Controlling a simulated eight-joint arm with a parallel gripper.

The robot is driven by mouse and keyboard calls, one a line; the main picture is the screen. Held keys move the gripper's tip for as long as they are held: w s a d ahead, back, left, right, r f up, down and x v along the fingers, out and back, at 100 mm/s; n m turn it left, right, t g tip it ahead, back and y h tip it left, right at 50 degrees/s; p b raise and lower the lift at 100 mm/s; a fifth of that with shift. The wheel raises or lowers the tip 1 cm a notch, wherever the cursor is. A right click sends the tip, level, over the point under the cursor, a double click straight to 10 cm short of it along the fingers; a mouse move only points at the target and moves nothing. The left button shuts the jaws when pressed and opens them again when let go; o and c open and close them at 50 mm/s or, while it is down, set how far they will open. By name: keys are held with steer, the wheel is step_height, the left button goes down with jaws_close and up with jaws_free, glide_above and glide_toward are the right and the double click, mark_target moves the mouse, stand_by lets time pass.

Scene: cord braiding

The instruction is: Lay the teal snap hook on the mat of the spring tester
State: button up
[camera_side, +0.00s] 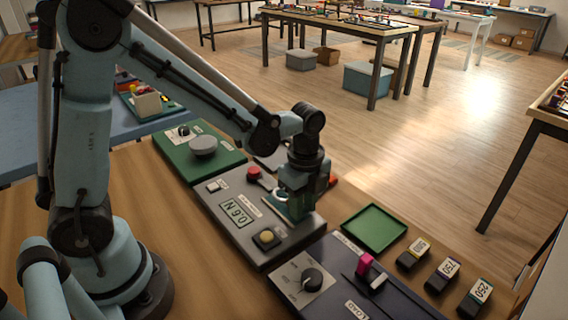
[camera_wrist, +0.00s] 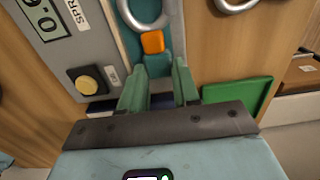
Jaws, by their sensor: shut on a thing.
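My gripper (camera_side: 298,208) is low over the right part of the grey spring tester (camera_side: 222,207). In the wrist view my gripper (camera_wrist: 158,84) has its two green fingers on either side of the teal snap hook (camera_wrist: 157,63). An orange piece (camera_wrist: 152,42) and a silver loop (camera_wrist: 145,12) extend beyond the fingertips. The teal mat (camera_wrist: 128,48) is a strip on the tester, beneath the hook. I cannot tell whether the hook touches the mat. In the side view the gripper hides most of the hook and mat.
The tester has a display (camera_side: 234,213) and yellow button (camera_side: 267,237). A green tray (camera_side: 373,228) is right of it, and a dark panel (camera_side: 325,281) is in front. Several labelled blocks (camera_side: 443,273) stand at right. Another silver loop (camera_wrist: 237,4) lies over wood.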

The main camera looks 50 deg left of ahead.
steer(key=shift+f, duration=0.3)
steer(key=o, duration=1.1)
steer(key=shift+r, duration=0.15)
step_height(320, 180, up, 11)
steer(key=shift+f, duration=0.15)
stand_by(0.6)
steer(key=s+a+n+t, duration=0.1)
steer(key=s+n+t, duration=0.1)
steer(key=n, duration=0.4)
steer(key=s+a+n+t, duration=0.2)
steer(key=n, duration=0.4)
steer(key=s+a+n+t, duration=0.2)
steer(key=s+n+t, duration=0.1)
steer(key=n, duration=0.3)
steer(key=shift+s, duration=0.1)
